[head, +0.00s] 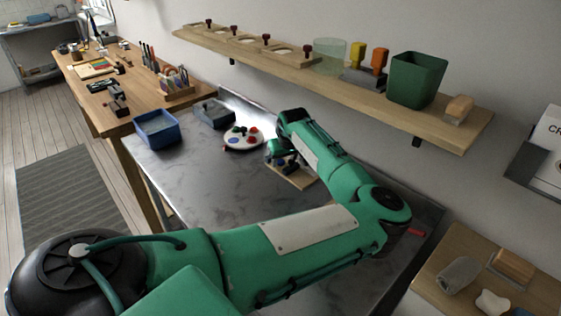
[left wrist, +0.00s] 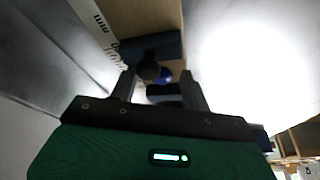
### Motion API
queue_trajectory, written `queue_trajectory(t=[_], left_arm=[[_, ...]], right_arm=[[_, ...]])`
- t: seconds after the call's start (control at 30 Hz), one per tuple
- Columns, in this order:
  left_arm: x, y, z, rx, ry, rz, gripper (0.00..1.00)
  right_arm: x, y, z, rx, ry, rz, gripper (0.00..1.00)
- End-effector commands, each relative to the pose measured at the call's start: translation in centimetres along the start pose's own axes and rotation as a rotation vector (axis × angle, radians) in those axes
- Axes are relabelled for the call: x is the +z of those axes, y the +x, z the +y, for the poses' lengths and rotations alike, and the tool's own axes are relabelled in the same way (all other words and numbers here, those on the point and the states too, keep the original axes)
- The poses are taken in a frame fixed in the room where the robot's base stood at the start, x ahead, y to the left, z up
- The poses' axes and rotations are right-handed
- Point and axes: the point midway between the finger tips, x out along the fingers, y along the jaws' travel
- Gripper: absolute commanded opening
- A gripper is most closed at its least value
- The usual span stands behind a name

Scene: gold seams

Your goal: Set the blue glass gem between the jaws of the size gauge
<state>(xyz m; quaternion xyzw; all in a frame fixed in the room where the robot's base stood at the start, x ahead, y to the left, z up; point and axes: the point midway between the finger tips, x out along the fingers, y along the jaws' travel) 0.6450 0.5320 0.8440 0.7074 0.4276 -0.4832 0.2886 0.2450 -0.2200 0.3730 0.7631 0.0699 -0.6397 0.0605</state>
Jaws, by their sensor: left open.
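The size gauge is a pale wooden board (head: 300,181) with dark jaws on the metal-topped bench. In the left wrist view the gauge (left wrist: 97,22) shows a white scale strip marked "mm" and a dark jaw block. The blue glass gem (left wrist: 166,76) appears there as a small blue spot between the dark jaws, beside a dark round knob (left wrist: 148,69). My left gripper (left wrist: 158,78) is open, its fingers on either side of the gem; I cannot tell whether they touch it. In the head view the left gripper (head: 283,156) is over the gauge. My right gripper is not in view.
A white palette-like dish (head: 246,146) with coloured pieces lies behind the gauge. A blue bin (head: 157,128) and a grey box (head: 213,114) stand at the bench's far end. A wall shelf (head: 330,84) runs above. The bench's left middle is clear.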

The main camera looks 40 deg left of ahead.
Motion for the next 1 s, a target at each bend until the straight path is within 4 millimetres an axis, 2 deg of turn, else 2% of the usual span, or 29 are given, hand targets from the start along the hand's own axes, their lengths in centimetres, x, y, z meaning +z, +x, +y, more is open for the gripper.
queue_trajectory(t=[0.03, 0.2, 0.4, 1.0], left_arm=[[-0.1, -1.4, 0.1, 0.002, 0.000, 0.007, 0.48], [-0.3, -4.7, -0.1, -0.001, -0.003, 0.012, 0.48], [-0.5, -6.9, -0.2, -0.003, -0.005, 0.013, 0.48], [-0.6, -7.4, -0.3, -0.003, -0.007, 0.016, 0.48]], right_arm=[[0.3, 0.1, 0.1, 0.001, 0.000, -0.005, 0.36], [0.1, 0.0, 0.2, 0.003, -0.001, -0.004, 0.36], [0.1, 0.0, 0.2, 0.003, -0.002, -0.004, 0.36], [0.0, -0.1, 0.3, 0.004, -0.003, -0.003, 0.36]])
